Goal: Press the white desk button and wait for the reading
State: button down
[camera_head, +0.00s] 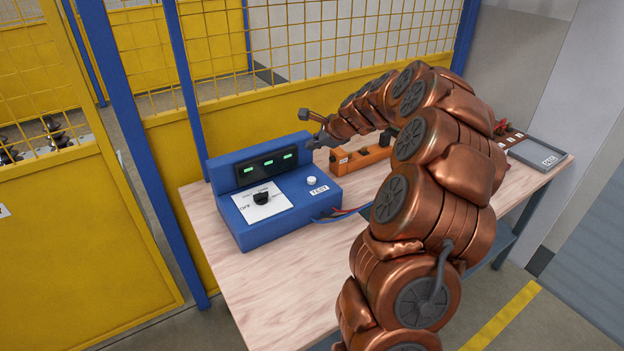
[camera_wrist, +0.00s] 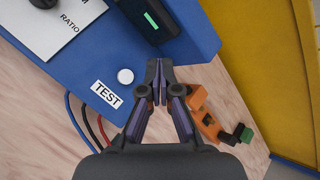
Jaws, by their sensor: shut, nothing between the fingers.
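The white button (camera_head: 311,180) sits on the top face of the blue test box (camera_head: 262,217), by the TEST label (camera_head: 319,190). The white button (camera_wrist: 125,76) also shows in the wrist view, just left of my gripper's fingertips. My gripper (camera_wrist: 158,84) is shut and empty, its tips over the right part of the blue box (camera_wrist: 178,40). In the head view my gripper (camera_head: 316,142) is above and behind the button, apart from it. The box's display shows several green lit marks (camera_head: 268,163); I cannot read figures on them.
A black knob (camera_head: 261,198) sits on the box's white dial plate. Red, black and blue wires leave the box's right side. An orange fixture (camera_head: 352,161) stands right of the box, and a grey tray (camera_head: 541,154) at the far right. Bare wooden table (camera_head: 290,275) lies in front.

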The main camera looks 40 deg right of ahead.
jog(key=shift+f, duration=0.1)
jog(key=b, duration=0.5)
send_over(313, 180)
notch_tip(313, 180, down, 6)
jog(key=shift+f, duration=1.3)
jog(key=shift+f, duration=0.1)
dwell(0.4)
jog(key=shift+f, duration=0.3)
jog(key=shift+f, duration=0.5)
dwell(0.9)
dwell(0.3)
jog(key=shift+r+p, duration=0.55)
jog(key=shift+r, duration=0.35)
